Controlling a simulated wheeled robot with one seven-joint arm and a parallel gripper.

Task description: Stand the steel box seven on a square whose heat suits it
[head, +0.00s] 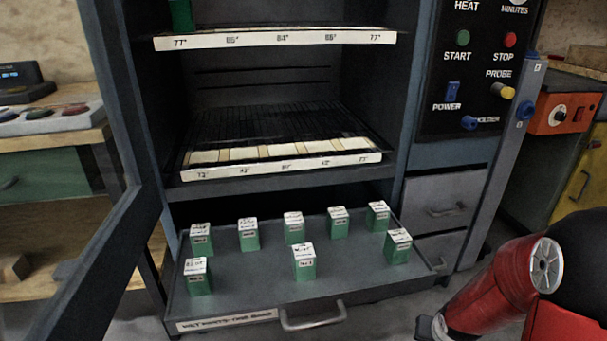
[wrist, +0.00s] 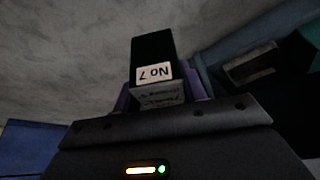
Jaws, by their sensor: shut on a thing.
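In the wrist view my gripper (wrist: 158,92) is shut on a dark green box (wrist: 152,48), between purplish fingers. Its white label reads "No 7" upside down in the picture, and small print on its pale end is hard to read. The head view shows neither the gripper nor this box. In the head view a lower rack (head: 285,168) has a row of pale squares along its front; its edge tags are small, reading roughly 72° to 82°. An upper shelf (head: 275,39) has tags of about 77° to 86°, and a green box (head: 181,15) stands at its left end.
Below the racks, a pulled-out drawer (head: 262,290) holds several green boxes (head: 304,263) with white tops. An open glass door (head: 105,255) stands at left. A control panel (head: 480,60) is at right. The lower rack's squares look bare.

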